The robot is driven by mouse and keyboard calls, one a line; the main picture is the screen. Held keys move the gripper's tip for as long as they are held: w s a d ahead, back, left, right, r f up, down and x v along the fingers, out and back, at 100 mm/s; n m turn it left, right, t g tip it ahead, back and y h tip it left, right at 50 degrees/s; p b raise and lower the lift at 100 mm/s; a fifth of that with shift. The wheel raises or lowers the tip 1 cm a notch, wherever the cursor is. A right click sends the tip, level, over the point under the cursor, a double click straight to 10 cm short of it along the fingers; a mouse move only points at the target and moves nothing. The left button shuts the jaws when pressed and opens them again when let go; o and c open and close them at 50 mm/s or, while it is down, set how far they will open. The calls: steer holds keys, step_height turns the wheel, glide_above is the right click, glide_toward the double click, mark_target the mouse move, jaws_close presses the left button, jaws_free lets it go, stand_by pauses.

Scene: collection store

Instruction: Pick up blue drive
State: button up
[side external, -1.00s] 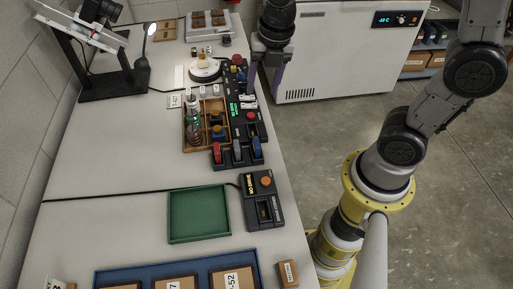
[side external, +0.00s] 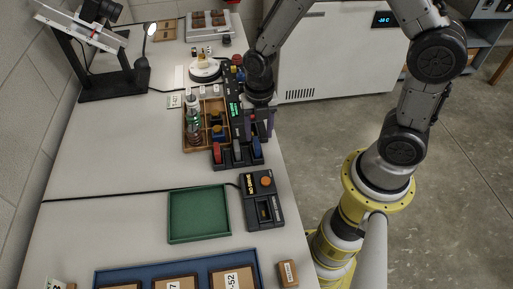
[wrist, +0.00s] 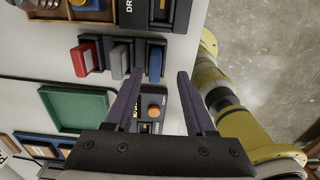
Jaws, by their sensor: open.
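The blue drive (side external: 257,148) stands upright in the right slot of a dark dock at the table's right edge. It also shows in the wrist view (wrist: 155,64), between and just beyond my fingertips. My gripper (side external: 260,136) is open and empty, with its fingers pointing down above the dock, close to the blue drive. In the wrist view my gripper (wrist: 161,73) has one finger on each side of the drive's line; no contact shows.
A grey drive (side external: 237,149) and a red drive (side external: 217,154) stand in the slots to the left. A green tray (side external: 199,214) and a small device with an orange knob (side external: 265,200) lie nearer. A wooden box (side external: 187,146) with jars stands left of the dock.

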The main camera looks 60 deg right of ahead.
mark_target(256, 142)
steer(key=f, duration=0.5)
steer(key=shift+w+a, duration=0.15)
steer(key=shift+a, duration=0.2)
steer(key=shift+c, duration=0.2)
jaws_close()
